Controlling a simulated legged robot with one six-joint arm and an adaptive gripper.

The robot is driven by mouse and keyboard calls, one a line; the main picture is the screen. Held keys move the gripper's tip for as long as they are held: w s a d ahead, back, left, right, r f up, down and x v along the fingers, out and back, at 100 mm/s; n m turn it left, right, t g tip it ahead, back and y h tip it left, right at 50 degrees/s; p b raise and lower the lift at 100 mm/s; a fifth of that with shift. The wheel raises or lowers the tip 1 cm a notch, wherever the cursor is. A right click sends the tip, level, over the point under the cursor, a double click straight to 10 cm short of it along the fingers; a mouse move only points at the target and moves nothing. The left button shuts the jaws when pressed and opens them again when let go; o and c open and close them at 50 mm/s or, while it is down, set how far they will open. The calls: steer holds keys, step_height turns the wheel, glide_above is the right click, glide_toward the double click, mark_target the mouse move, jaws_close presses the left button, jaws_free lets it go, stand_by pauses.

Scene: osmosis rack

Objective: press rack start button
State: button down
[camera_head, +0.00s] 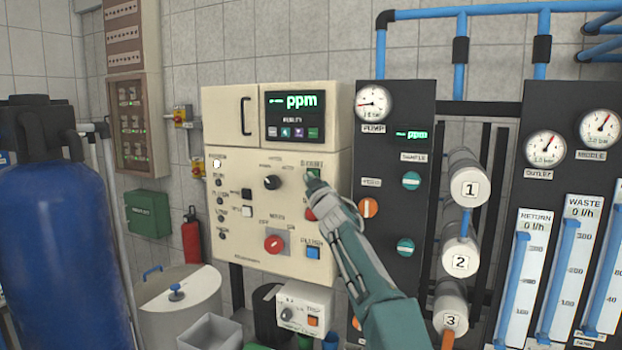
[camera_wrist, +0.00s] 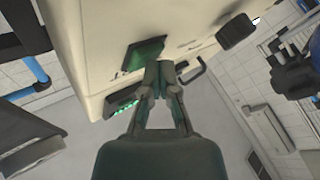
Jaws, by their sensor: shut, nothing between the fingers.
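The rack's cream control panel (camera_head: 235,215) stands in the middle of the head view. Its green start button (camera_head: 313,174) is at the upper right of the panel, partly covered by my gripper. In the wrist view the green button (camera_wrist: 143,53) shows large, just beyond my fingertips. My gripper (camera_head: 312,182) is shut and empty, its tips close together at the button. It also shows in the wrist view (camera_wrist: 160,68). The tips look at or very near the button face; I cannot tell whether they touch it.
A red button (camera_head: 310,214) sits just below the green one, beside my fingers. A black knob (camera_head: 272,182) is to the left, with a red rotary switch (camera_head: 274,243) and a blue button (camera_head: 313,253) lower. A black gauge panel (camera_head: 395,270) stands at the right.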

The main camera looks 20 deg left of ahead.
steer(key=shift+w, duration=0.15)
stand_by(0.3)
steer(key=shift+s, duration=0.9)
steer(key=shift+s, duration=0.1)
steer(key=s, duration=0.4)
steer(key=shift+s+a, duration=0.2)
steer(key=shift+s, duration=0.2)
